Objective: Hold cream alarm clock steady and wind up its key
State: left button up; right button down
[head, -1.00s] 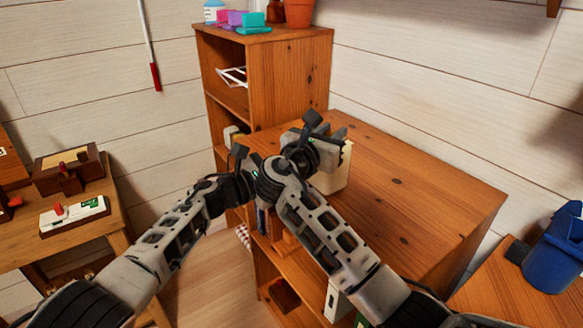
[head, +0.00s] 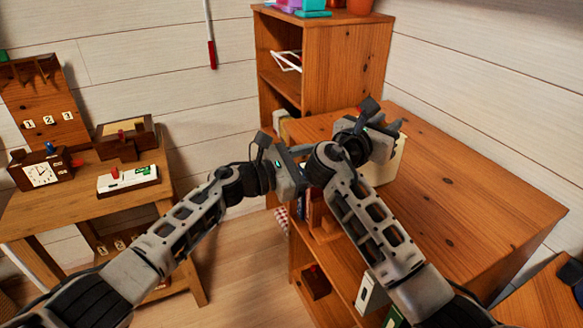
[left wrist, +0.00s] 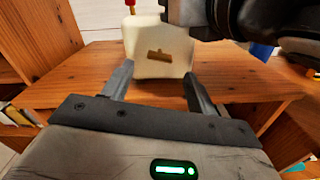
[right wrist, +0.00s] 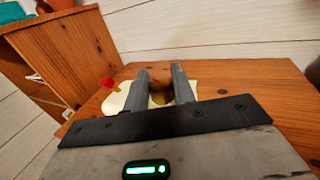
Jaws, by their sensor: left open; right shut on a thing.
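The cream alarm clock (head: 387,172) stands on the low wooden cabinet, partly hidden by my right arm in the head view. In the left wrist view its cream face (left wrist: 150,35) carries a flat brass key (left wrist: 160,55). A red-tipped part (right wrist: 107,83) shows beside the clock in the right wrist view.
The cabinet top (head: 470,185) is bare to the right of the clock. A tall shelf (head: 345,50) stands behind it. A side table at left holds a dark clock (head: 40,174), a white switch box (head: 128,181) and a brown box (head: 126,140).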

pick_arm(q)
jog(key=v, duration=0.6)
jog(key=shift+a, duration=0.25)
jog(key=shift+s, duration=0.1)
pick_arm(e)
jog(key=c, duration=1.1)
grip_release()
